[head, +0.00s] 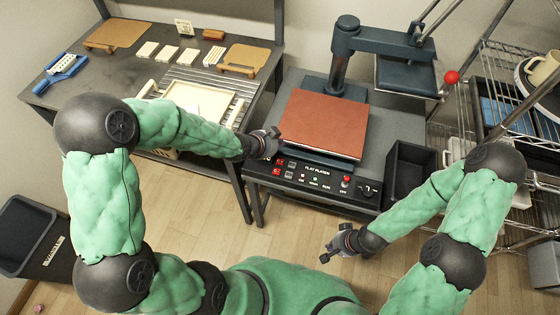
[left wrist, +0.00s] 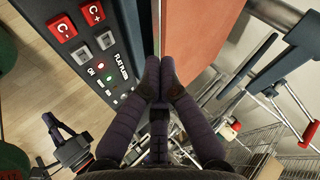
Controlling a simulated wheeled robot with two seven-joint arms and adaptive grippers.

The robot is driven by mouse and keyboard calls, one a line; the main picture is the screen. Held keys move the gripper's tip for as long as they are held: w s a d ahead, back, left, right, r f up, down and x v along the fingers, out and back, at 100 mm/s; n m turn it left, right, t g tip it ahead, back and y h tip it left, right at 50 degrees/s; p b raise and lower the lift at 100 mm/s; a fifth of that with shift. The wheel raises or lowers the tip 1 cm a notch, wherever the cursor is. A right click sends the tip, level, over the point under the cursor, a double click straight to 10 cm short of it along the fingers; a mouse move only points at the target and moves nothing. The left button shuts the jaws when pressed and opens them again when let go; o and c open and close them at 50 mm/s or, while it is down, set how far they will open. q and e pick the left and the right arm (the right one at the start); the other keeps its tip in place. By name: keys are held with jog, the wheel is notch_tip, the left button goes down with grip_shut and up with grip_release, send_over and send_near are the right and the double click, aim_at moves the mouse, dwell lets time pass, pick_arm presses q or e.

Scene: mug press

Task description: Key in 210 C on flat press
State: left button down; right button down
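The flat press has a reddish-brown platen (head: 322,124) and a black control panel (head: 318,178) on its front, labelled FLAT PLATEN. No temperature reading is legible. My right gripper (head: 329,243) is open and empty, below and in front of the panel.
The press's upper arm (head: 385,38) is swung aside to the right. A black bin (head: 408,172) and a wire rack (head: 510,60) stand to the right. A left bench holds a white tray (head: 200,98), boards and a blue tool (head: 62,70). Floor shows between the arms.

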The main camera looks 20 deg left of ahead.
aim_at(279, 163)
pick_arm(q)
notch_tip(279, 163, down, 8)
jog(key=b, duration=0.6)
jog(key=shift+f+b, duration=0.4)
jog(key=shift+f, duration=0.1)
dwell(0.9)
jog(key=shift+f+b, duration=0.35)
jog(key=shift+b, duration=0.1)
jog(key=shift+f+b, duration=0.45)
jog(key=shift+b, duration=0.05)
dwell(0.7)
jog(key=shift+r, duration=0.2)
jog(key=shift+r+p, duration=0.65)
jog(key=shift+r, duration=0.05)
